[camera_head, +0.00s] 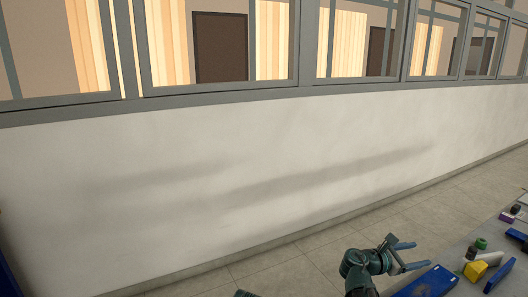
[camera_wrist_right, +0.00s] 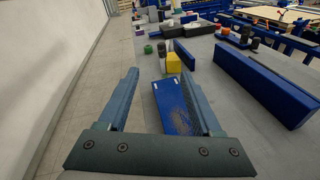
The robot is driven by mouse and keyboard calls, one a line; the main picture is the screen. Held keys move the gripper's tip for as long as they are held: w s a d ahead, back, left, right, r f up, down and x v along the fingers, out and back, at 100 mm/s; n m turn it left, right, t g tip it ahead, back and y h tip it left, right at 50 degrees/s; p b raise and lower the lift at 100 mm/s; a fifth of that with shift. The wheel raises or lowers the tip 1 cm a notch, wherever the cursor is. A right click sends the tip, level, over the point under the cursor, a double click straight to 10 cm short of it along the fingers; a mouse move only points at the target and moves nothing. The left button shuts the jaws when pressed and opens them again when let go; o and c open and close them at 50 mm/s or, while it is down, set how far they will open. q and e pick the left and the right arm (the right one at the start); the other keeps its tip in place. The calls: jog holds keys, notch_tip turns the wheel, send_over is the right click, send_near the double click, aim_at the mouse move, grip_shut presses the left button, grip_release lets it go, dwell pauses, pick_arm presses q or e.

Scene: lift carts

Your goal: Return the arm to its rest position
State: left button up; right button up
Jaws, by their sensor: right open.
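My right gripper (camera_head: 421,255) is at the lower right of the head view, beside the near edge of a grey work surface (camera_head: 458,255). Its two bluish fingers are spread apart with nothing between them. In the right wrist view my right gripper (camera_wrist_right: 160,72) is also open and empty. A flat blue block (camera_wrist_right: 172,108) shows beyond and below its right finger, partly hidden by it. My left gripper is not clearly in view; only a small dark piece shows at the bottom edge of the head view.
The surface carries a yellow block (camera_head: 474,270), a green cylinder (camera_head: 480,244), a white block (camera_head: 489,258) and blue pieces (camera_head: 435,282). A long blue bar (camera_wrist_right: 262,85) stands to the right in the wrist view. A pale wall (camera_head: 200,190) and free tiled floor (camera_head: 330,247) lie to the left.

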jog(key=s+a+f+m+g+y+p, duration=0.1)
jog(key=s+a+f+m+y+p, duration=0.2)
jog(key=a, duration=0.9)
jog(key=s+a+f+m+g+y+p, duration=0.2)
jog(key=s+a+m+y, duration=0.4)
jog(key=s+a, duration=0.3)
jog(key=s+a+f+m+g+y+p, duration=0.1)
jog(key=s+a+f+m+y+p, duration=0.2)
jog(key=a, duration=1.3)
jog(key=s+m+y+p, duration=0.1)
jog(key=s+m+y, duration=0.1)
jog(key=s, duration=0.1)
jog(key=shift+s+a+f+m+g+y+p, duration=0.3)
jog(key=shift+s+a+f+m+g+p, duration=0.05)
jog(key=shift+a+m+g, duration=0.05)
